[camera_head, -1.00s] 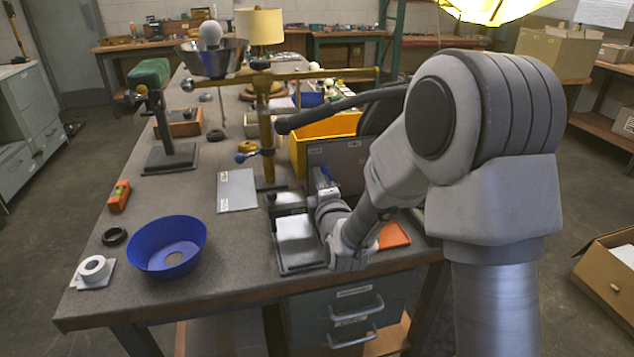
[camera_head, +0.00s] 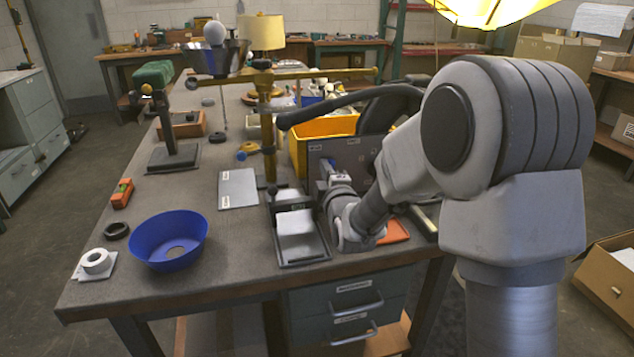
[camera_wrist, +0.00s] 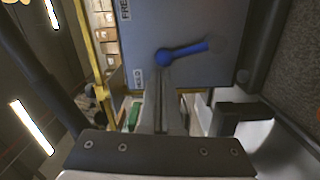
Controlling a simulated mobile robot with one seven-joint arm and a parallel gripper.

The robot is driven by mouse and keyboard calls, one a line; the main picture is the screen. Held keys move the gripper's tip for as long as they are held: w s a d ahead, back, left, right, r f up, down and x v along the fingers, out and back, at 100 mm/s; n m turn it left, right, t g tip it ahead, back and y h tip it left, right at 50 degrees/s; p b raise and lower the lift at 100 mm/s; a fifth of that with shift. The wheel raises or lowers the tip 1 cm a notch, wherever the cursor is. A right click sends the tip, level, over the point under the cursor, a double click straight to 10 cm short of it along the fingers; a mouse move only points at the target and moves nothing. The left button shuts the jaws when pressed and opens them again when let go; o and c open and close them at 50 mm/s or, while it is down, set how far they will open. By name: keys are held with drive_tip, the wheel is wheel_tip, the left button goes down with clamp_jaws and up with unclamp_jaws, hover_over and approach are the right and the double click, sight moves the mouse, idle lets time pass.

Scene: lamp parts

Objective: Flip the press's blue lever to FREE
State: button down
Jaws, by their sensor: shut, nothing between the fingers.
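The press's grey panel (camera_head: 347,149) stands upright in front of the yellow bin. In the wrist view the panel (camera_wrist: 205,20) fills the top middle. A FREE label (camera_wrist: 125,8) is at the panel's upper left; a second label (camera_wrist: 138,78), hard to read, is lower left.
A black tray with a light block (camera_head: 298,232) lies left of my wrist. The yellow bin (camera_head: 325,127) is behind the panel. A blue bowl (camera_head: 168,240) and a brass stand (camera_head: 266,125) are further left.

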drive_tip(key=m+b, duration=0.1)
drive_tip(key=d+m+b, duration=0.2)
drive_tip(key=shift+w+d+r+m, duration=0.2)
drive_tip(key=shift+w+r+m, duration=0.05)
drive_tip(key=shift+w+m, duration=0.1)
drive_tip(key=shift+w+d+r+m+g+b, duration=0.1)
drive_tip(key=shift+w+d+m+g+b, duration=0.1)
drive_tip(key=shift+d+m+b, duration=0.65)
drive_tip(key=shift+w+d+r+m+g+b, duration=0.15)
drive_tip(key=shift+d+m+b, duration=0.3)
drive_tip(key=shift+m, duration=0.75)
drive_tip(key=shift+f, duration=0.1)
